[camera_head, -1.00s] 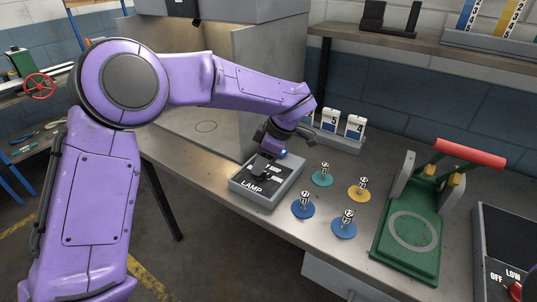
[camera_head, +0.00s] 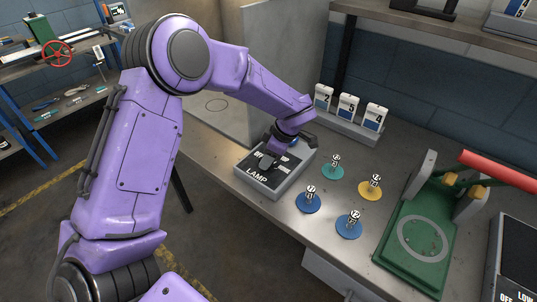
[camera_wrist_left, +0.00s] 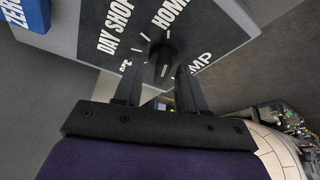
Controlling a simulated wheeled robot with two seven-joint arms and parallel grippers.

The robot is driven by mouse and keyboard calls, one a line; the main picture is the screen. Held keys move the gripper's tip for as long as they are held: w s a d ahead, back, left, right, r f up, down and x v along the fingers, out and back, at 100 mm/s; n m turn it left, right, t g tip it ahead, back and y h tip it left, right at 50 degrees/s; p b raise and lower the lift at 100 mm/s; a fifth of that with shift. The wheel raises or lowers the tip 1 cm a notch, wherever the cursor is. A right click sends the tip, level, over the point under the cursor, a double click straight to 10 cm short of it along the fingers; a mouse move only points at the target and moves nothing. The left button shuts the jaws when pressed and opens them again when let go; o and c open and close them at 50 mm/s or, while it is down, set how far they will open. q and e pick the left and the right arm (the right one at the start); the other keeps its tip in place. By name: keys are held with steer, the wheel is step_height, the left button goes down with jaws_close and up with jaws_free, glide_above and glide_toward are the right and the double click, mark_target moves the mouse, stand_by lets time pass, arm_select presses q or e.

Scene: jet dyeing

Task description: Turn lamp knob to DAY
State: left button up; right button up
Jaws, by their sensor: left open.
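The lamp box (camera_head: 258,186) is a grey unit with a black top plate marked LAMP, standing near the bench's front edge. In the left wrist view its plate (camera_wrist_left: 213,38) shows the words DAY, SHOP and HOME around a dark knob (camera_wrist_left: 161,57). My left gripper (camera_head: 273,160) is over the box in the head view and hides the knob there. In the wrist view the two fingers of this gripper (camera_wrist_left: 160,72) are apart, with the knob between their tips. I cannot tell whether they touch it, nor which mark it points to. My right gripper is not in view.
Several coloured discs with small posts, such as the teal one (camera_head: 332,171), stand right of the box. White number cards (camera_head: 348,106) stand behind. A green press with a red handle (camera_head: 500,171) is at right. A grey partition (camera_head: 226,80) stands at back left.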

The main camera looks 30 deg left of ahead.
arm_select(q)
steer(key=shift+s, duration=0.15)
jaws_close()
